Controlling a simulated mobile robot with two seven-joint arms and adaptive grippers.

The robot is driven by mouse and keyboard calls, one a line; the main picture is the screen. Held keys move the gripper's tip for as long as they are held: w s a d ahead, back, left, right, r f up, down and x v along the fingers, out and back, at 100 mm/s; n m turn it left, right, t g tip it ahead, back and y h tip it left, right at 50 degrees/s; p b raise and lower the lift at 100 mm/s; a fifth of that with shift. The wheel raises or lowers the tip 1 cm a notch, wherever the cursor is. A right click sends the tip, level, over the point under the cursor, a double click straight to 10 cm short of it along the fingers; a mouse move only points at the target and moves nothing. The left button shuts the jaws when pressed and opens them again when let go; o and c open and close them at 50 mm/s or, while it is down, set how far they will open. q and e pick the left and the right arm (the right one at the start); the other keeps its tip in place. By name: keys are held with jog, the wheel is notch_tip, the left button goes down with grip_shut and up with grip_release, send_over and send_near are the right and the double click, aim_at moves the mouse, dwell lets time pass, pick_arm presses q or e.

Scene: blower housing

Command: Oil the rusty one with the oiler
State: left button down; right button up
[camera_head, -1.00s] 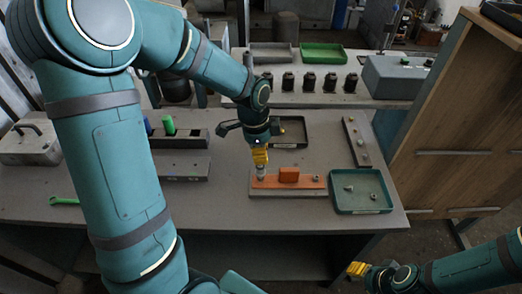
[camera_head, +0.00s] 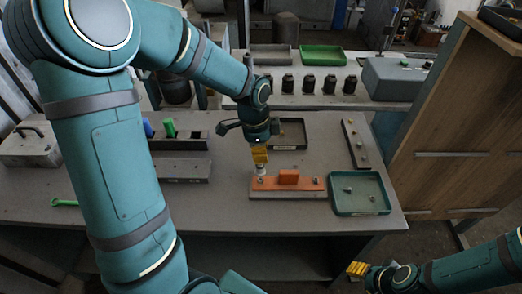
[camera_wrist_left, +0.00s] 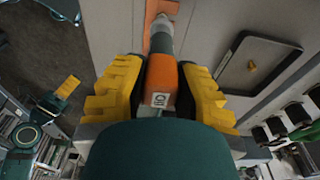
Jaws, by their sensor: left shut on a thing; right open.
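My left gripper (camera_head: 260,156) is shut on the oiler, which has an orange body (camera_wrist_left: 161,82) with a white label and a grey tapered nozzle. In the head view it hangs over the left end of an orange plate (camera_head: 306,184) on a grey base. The nozzle points down at a small fastener (camera_head: 260,180) there; I cannot tell whether they touch. Another small fastener (camera_head: 317,181) sits at the plate's right end, beyond an upright orange block (camera_head: 289,176). Rust is too small to make out. My right gripper (camera_head: 357,269) is open and empty, low at the right.
A green-rimmed tray (camera_head: 387,202) with small parts stands right of the plate. A dark tray (camera_head: 302,137) lies behind it, and a narrow strip (camera_head: 355,144) with small parts at the right. A grey rack (camera_head: 190,144) holds a green and a blue item. The front-left tabletop is mostly clear.

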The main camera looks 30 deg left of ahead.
pick_arm(q)
jog(key=shift+r+p, duration=2.05)
jog(key=shift+r, duration=0.8)
